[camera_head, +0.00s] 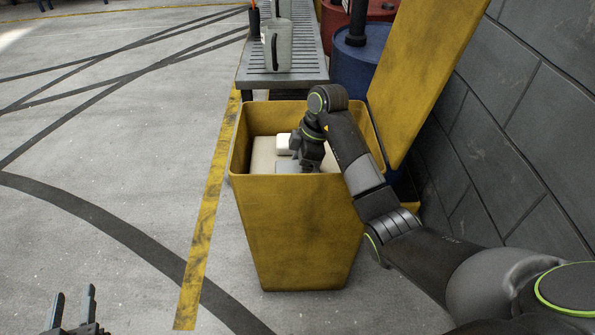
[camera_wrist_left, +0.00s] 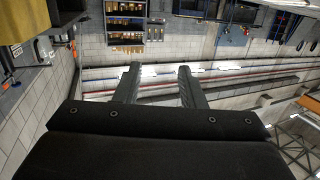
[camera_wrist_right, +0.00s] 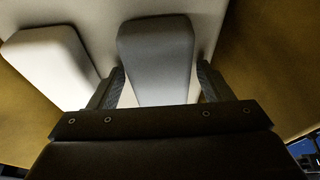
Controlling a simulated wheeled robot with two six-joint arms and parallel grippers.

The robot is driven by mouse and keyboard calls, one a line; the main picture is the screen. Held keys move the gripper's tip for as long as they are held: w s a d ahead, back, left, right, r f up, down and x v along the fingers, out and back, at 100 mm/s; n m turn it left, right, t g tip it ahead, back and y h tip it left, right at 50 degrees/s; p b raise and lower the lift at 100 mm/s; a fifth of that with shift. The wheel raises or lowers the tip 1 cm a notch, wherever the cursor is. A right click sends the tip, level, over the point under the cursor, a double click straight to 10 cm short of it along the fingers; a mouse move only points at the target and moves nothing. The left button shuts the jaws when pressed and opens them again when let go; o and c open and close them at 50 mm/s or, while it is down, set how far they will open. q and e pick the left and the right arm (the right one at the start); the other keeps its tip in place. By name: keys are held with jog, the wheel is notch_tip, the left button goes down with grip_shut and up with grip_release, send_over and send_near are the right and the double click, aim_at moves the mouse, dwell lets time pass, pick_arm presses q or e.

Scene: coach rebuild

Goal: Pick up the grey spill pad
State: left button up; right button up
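The grey spill pad (camera_wrist_right: 157,55) is a rounded grey block in the right wrist view, inside the yellow bin (camera_head: 300,230). A grey strip of it seems to show in the head view behind the bin's front rim (camera_head: 292,167). My right gripper (camera_wrist_right: 160,80) reaches down into the bin. Its fingers are open, one on each side of the pad, with narrow gaps visible. In the head view my right wrist hides its fingertips. My left gripper (camera_head: 73,295) is open and empty at the bottom left; its spread fingers also show in the left wrist view (camera_wrist_left: 158,75).
A white pad (camera_wrist_right: 48,65) lies beside the grey one in the bin. The bin's yellow lid (camera_head: 425,70) stands open at the right, near the block wall (camera_head: 510,130). A metal grate bench (camera_head: 290,82) with a grey canister (camera_head: 277,45) and a blue drum (camera_head: 355,75) are behind.

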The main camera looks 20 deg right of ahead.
aim_at(295, 167)
jog(key=c, duration=0.8)
pick_arm(q)
jog(key=shift+f, duration=0.1)
